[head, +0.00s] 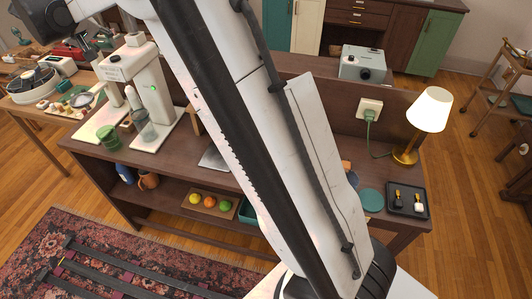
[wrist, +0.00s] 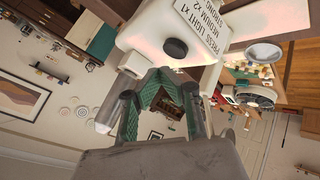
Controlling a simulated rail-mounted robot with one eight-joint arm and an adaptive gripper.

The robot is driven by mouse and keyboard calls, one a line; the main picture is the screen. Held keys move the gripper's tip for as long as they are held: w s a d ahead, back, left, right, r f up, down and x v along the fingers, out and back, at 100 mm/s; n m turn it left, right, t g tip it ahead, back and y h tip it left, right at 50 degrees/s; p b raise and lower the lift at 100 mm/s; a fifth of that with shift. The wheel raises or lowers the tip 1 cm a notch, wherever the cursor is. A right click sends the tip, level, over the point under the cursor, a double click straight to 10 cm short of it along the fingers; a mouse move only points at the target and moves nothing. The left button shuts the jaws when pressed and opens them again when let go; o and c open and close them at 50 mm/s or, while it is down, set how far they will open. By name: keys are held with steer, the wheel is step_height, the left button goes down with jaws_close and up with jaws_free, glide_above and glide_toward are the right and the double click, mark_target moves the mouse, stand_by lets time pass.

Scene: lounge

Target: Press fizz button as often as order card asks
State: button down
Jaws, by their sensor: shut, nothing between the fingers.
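The white fizz machine (head: 155,92) stands at the left of the dark wooden counter, with a small green light on its column and a bottle (head: 145,128) beside the column. In the wrist view its white head (wrist: 135,38) carries a round dark button (wrist: 174,49) and a printed label (wrist: 200,28). The label reads "PRESS: LIGHT X1, MEDIUM X2, STRONG", with the rest cut off. My gripper (wrist: 165,80) is shut and empty, its green-padded fingers just below the button in the picture. Whether they touch it I cannot tell. I cannot make out an order card.
A lamp (head: 429,110), a projector-like box (head: 363,65) and a black tray (head: 408,203) are on the right. A side table (head: 22,106) with a record player and small items stands at the left. My arm hides the counter's middle.

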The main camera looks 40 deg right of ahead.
mark_target(114, 58)
steer(key=shift+r+p, duration=1)
steer(key=shift+r, duration=1.3)
